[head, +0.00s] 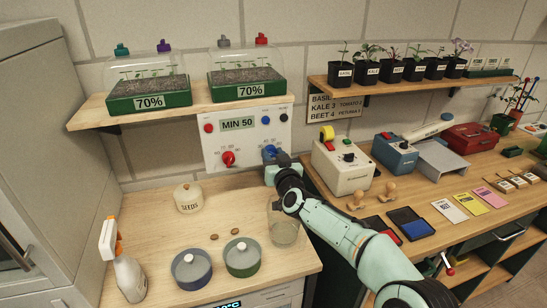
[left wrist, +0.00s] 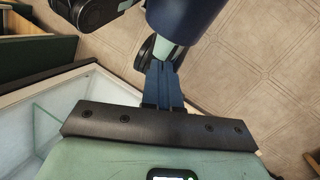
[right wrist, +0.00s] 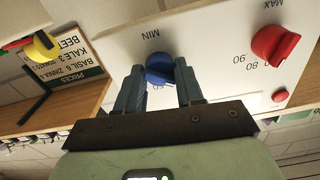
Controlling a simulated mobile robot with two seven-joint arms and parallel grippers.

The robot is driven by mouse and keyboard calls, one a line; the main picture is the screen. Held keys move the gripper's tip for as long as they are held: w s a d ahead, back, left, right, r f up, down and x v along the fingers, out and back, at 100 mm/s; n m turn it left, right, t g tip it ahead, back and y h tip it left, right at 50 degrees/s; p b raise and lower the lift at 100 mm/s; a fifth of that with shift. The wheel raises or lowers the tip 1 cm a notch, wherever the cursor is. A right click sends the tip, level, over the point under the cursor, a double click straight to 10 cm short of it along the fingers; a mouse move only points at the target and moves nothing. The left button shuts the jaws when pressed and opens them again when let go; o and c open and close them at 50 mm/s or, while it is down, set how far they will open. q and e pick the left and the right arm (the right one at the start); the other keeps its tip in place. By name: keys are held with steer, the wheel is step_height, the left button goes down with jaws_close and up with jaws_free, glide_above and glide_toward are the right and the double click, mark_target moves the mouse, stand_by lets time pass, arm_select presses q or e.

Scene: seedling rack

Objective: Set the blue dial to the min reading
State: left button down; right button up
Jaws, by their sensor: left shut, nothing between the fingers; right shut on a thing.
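The blue dial (head: 269,151) is on the lower right of the white control panel (head: 213,154). My right gripper (head: 272,163) is at the dial, and in the right wrist view its two fingers (right wrist: 160,82) are closed on either side of the blue dial (right wrist: 158,66). The MIN label shows near this dial; the dial's pointer cannot be made out. The panel's display (head: 238,123) reads MIN 50. My left gripper (left wrist: 163,72) is shut and empty over the floor in the left wrist view; it is outside the head view.
A red dial (head: 228,159) is left of the blue one, with small buttons above. A shelf (head: 200,113) with two domed trays overhangs the panel. A glass jar (head: 284,232) stands below my right arm. A grey-white device (head: 342,166) stands to the right.

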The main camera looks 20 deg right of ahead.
steer(key=m+b, duration=0.1)
steer(key=m, duration=0.3)
steer(key=shift+f, duration=0.1)
steer(key=m+b, duration=0.1)
steer(key=m, duration=0.2)
steer(key=shift+m+b, duration=0.35)
steer(key=shift+m, duration=0.05)
steer(key=m+b, duration=0.1)
steer(key=m, duration=0.2)
arm_select(q)
steer(key=shift+w+f+t+b, duration=0.15)
steer(key=shift+w+f, duration=0.1)
steer(key=shift+f, duration=0.35)
steer(key=shift+w+f+t+b, duration=0.1)
steer(key=shift+w+f, duration=0.15)
steer(key=shift+f, duration=0.35)
steer(key=shift+w+f+t+b, duration=0.15)
steer(key=shift+w+f, duration=0.1)
steer(key=shift+f, duration=0.35)
arm_select(e)
steer(key=shift+m, duration=2)
steer(key=o, duration=1)
steer(key=shift+o, duration=0.2)
arm_select(q)
steer(key=shift+f, duration=0.1)
arm_select(e)
steer(key=shift+s, duration=0.15)
